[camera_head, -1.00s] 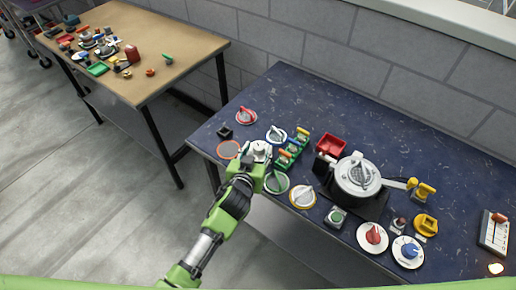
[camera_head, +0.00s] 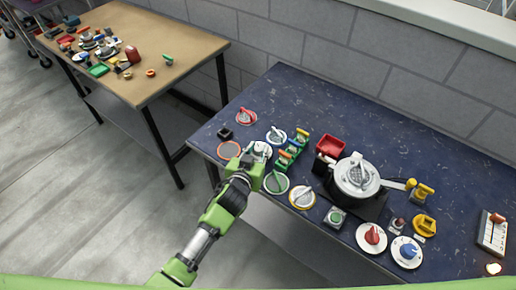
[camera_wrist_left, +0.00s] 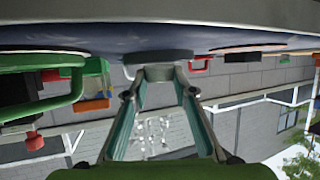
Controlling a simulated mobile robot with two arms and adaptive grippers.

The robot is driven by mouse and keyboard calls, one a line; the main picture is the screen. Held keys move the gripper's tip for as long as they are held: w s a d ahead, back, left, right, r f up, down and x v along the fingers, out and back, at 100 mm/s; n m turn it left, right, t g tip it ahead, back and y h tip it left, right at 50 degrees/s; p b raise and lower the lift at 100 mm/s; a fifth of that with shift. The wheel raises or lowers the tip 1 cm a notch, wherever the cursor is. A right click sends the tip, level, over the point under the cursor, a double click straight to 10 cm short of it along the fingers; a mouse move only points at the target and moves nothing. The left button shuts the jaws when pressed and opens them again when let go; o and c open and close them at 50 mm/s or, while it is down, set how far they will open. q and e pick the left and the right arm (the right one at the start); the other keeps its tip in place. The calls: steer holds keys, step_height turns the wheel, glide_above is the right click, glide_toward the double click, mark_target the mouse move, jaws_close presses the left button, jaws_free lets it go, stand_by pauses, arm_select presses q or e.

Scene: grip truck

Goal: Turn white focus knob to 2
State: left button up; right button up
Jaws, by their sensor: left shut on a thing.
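The white knob on its pale round dial (camera_head: 264,148) is at the left part of the blue table, partly hidden by my left gripper. My left gripper (camera_head: 256,157) reaches it from the front and is shut on the knob. The dial's numbers and the knob's pointer cannot be read in either view. My right gripper is out of view.
A green dial (camera_head: 276,183) and a white-and-yellow dial (camera_head: 302,197) lie close to the right. A green rack with coloured handles (camera_head: 291,152) stands behind them. An orange ring (camera_head: 229,150) is to the left.

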arm_select(q)
steer(key=shift+w+a+r+m+g+h+p, duration=0.1)
steer(key=shift+a+r+m+g+h+p, duration=0.1)
steer(key=shift+m+h+p, duration=0.4)
steer(key=shift+w+a+r+m+g+h+p, duration=0.1)
steer(key=shift+a+m+g+h+p, duration=0.2)
steer(key=shift+p, duration=0.35)
steer(key=shift+d+f+m+g+h+p, duration=0.15)
steer(key=shift+m+g+h+p, duration=0.2)
steer(key=shift+m+h, duration=0.35)
steer(key=shift+w+f+m+g+h, duration=0.1)
steer(key=shift+m+g+h, duration=0.25)
steer(key=shift+m+h, duration=0.3)
steer(key=shift+w+a+f+m+g+h+b, duration=0.1)
steer(key=shift+a+m+g+h+b, duration=0.1)
steer(key=shift+m+g+h+b, duration=0.4)
steer(key=shift+o, duration=0.2)
steer(key=m+g+h+b, duration=0.1)
steer(key=m+g+b, duration=0.1)
steer(key=shift+w+m+h+b, duration=0.15)
steer(key=shift+m+h+b, duration=0.1)
steer(key=shift+h+b, duration=0.15)
steer(key=m+g+h+b, duration=0.1)
steer(key=m+g+b, duration=0.1)
steer(key=b, duration=0.1)
steer(key=shift+w+m+g+h+b, duration=0.1)
steer(key=shift+m+g+h+b, duration=0.25)
steer(key=shift+m+g+b, duration=0.3)
